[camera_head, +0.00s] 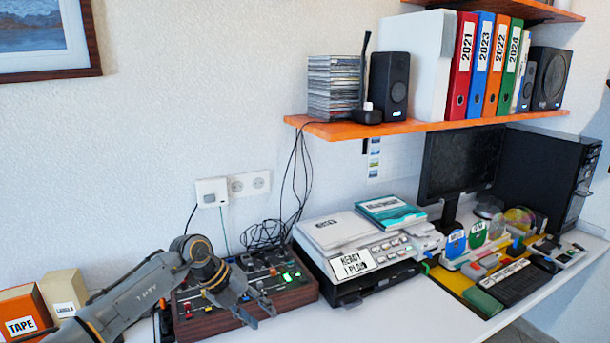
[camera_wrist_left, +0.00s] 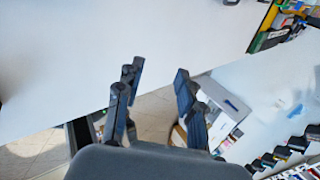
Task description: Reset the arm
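My left arm comes in from the lower left in the head view, and its gripper (camera_head: 256,309) is over the front of the wooden-sided mixer panel (camera_head: 295,294). The fingers are apart with nothing between them. In the left wrist view the two fingers of the left gripper (camera_wrist_left: 155,95) are also spread and empty, with the white desk edge and the floor beyond them. My right gripper does not show in either view.
A printer-like device (camera_head: 345,235) stands right of the mixer, with a monitor (camera_head: 462,163) and black computer case (camera_head: 540,180) farther right. Boxes (camera_head: 25,313) stand at the lower left. An orange shelf (camera_head: 430,126) runs above. The white desk front (camera_head: 400,315) is clear.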

